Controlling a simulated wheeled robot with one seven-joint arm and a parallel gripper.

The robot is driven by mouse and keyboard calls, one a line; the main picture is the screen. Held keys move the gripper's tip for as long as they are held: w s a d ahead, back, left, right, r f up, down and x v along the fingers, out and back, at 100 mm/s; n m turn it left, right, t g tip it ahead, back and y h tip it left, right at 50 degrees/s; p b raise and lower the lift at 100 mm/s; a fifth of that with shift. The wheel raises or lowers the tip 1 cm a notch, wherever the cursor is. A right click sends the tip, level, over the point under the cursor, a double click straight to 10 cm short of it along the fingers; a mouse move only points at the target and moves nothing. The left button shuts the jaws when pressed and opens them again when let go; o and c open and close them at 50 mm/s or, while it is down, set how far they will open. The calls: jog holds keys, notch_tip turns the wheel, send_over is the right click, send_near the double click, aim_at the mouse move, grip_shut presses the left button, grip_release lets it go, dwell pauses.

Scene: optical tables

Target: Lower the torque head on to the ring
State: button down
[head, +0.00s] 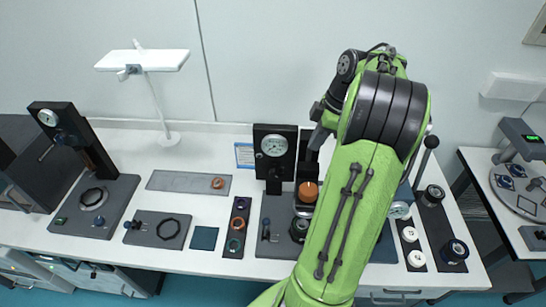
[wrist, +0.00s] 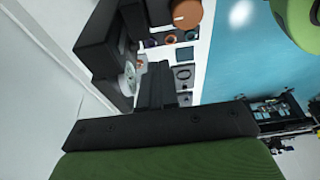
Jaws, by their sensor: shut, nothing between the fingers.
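Two dial stations could carry the torque head; I cannot tell which one does. The middle station has a dark block with a round dial (head: 273,146), which also shows in the wrist view (wrist: 129,78). An orange knob (head: 308,191) stands to its right, partly hidden by my arm; it also shows in the wrist view (wrist: 187,14). The left station has a tilted black column (head: 82,142) over a base plate bearing a dark ring (head: 93,197). My gripper (wrist: 156,74) is shut and empty near the middle dial block. In the head view my arm hides it.
A plate with a black ring (head: 168,229), a teal pad (head: 204,238) and a strip of rings (head: 237,228) lie left of the middle station. A white lamp (head: 143,62) stands behind. My green arm hides part of the middle table.

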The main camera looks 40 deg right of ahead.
aim_at(298, 184)
jog(key=x, duration=0.4)
jog(key=s+b+x, duration=0.1)
jog(key=x, duration=0.9)
jog(key=shift+s+d+f+b, duration=0.2)
jog(key=shift+d+b, duration=0.1)
notch_tip(298, 184, down, 11)
jog(key=b, duration=1)
jog(key=shift+s+a, duration=0.2)
jog(key=shift+r, duration=0.15)
